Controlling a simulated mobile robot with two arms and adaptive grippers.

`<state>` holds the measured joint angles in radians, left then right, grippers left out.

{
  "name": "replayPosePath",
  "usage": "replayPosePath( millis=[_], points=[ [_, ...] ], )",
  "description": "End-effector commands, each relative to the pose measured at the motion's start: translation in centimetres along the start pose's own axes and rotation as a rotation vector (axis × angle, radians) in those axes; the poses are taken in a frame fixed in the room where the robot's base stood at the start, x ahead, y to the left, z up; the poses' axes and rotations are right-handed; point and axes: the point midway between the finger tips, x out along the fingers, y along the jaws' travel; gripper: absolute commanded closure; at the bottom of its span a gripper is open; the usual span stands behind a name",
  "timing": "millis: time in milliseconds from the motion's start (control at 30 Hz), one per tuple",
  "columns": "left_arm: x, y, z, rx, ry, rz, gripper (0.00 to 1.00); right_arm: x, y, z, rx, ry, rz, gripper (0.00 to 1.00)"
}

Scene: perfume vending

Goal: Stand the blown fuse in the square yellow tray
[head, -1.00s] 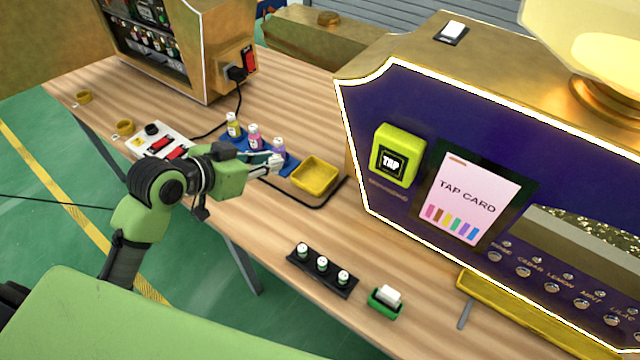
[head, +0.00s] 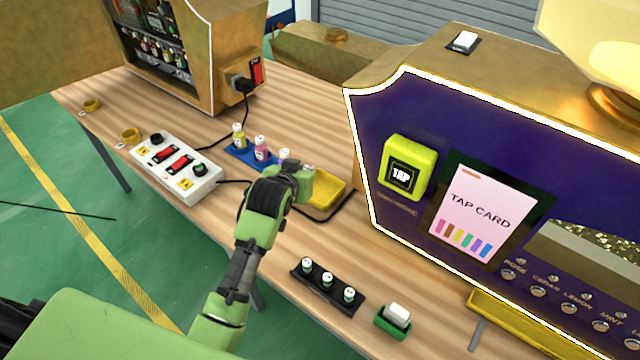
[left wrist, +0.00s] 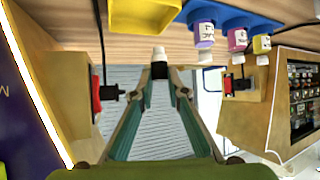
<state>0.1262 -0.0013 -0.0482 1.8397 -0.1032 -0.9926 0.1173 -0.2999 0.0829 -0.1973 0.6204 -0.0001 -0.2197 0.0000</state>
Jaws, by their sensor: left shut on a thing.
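My left gripper (head: 302,172) is shut on a small fuse with a white end and a dark body. The fuse shows between the fingertips in the left wrist view (left wrist: 159,57); I take it as the blown fuse. In the head view the gripper mostly hides it. The square yellow tray (head: 331,187) lies on the table just beside and behind the gripper, partly covered by it. The tray also shows at the top of the left wrist view (left wrist: 145,18), apart from the fuse. My right gripper is not in view.
A blue rack (head: 238,153) with several coloured bottles stands left of the tray. A white switch panel (head: 185,187) sits further left. A black holder (head: 312,277) with three white-topped fuses and a green card box (head: 392,322) lie in front. The purple vending machine (head: 400,110) rises at right.

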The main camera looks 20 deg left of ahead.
Motion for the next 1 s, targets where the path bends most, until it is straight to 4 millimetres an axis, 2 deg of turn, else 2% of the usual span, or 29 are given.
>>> replayPosePath(
  millis=[100,300,567,733,1000],
  points=[
    [2.5,1.1,0.9,-0.001,-0.004,0.001,1.00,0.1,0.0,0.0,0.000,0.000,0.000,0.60],
    [5.5,2.3,1.9,-0.001,-0.001,0.001,1.00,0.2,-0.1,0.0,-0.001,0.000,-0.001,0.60],
    [7.1,2.9,2.6,0.000,-0.001,0.001,1.00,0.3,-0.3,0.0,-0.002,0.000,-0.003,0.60],
    [8.4,2.9,4.6,0.000,-0.003,0.000,1.00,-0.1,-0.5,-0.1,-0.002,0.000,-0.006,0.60],
    [8.8,2.9,5.1,0.000,0.001,0.000,1.00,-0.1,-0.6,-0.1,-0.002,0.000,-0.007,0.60]
  ],
)
